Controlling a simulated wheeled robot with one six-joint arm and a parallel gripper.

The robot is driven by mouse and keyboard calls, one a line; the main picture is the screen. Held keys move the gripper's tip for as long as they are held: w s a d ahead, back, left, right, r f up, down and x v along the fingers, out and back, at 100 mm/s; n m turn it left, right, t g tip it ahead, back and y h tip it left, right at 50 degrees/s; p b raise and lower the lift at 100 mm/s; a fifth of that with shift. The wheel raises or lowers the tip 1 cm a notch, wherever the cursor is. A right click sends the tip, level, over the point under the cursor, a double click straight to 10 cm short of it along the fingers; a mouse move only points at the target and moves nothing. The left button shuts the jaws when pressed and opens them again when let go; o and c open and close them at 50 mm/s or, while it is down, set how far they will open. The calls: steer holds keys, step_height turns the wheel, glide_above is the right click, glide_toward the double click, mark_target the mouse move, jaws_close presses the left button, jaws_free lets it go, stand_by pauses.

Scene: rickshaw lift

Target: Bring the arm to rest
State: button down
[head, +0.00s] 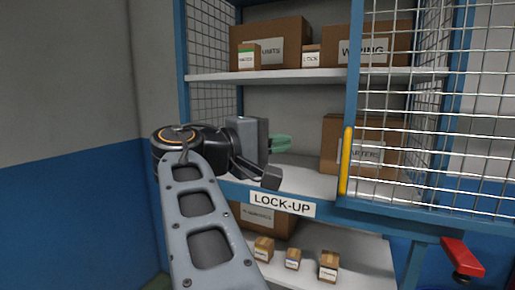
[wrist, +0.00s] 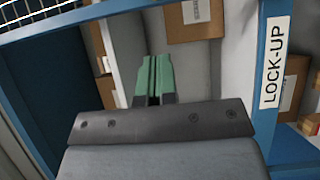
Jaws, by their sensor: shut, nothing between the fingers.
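My gripper (head: 280,143) is in front of the middle opening of the blue-framed lock-up rack, at the left in the head view. Its green fingers also show in the wrist view (wrist: 155,72), where they are closed together with nothing held. My grey arm reaches up from the bottom of the head view and bends at a dark joint with an orange ring. The fingers point toward the inside of the rack, above the middle shelf (head: 307,182). I cannot tell how far inside the fingertips are.
Boxes stand on the upper shelf (head: 330,76). A larger box (head: 335,130) is on the middle shelf, and small boxes (head: 264,249) stand below. A mesh door (head: 445,110) with a yellow handle (head: 346,162) covers the right. A red lever (head: 461,258) juts out lower right. The left wall is bare.

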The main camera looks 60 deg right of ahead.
steer(key=shift+w+a, duration=0.1)
steer(key=shift+a, duration=0.1)
steer(key=w+a+f+n+t+y, duration=0.25)
steer(key=w+f+t, duration=0.35)
steer(key=f, duration=0.5)
steer(key=w+a+f+n+t+y, duration=0.1)
steer(key=w+f+t+y, duration=0.25)
steer(key=w+f, duration=0.5)
steer(key=w+a+f+n+t+y+p, duration=0.1)
steer(key=a+f+y, duration=0.4)
steer(key=a+f, duration=0.3)
steer(key=w+a+f+n+t+y+p, duration=0.1)
steer(key=a+f+y, duration=0.3)
steer(key=a+f, duration=0.5)
steer(key=a+t+p, duration=0.1)
steer(key=a, duration=0.5)
steer(key=shift+f+n+y, duration=0.15)
steer(key=shift+n+y, duration=0.2)
steer(key=shift+y, duration=0.05)
steer(key=shift+w+d, duration=0.1)
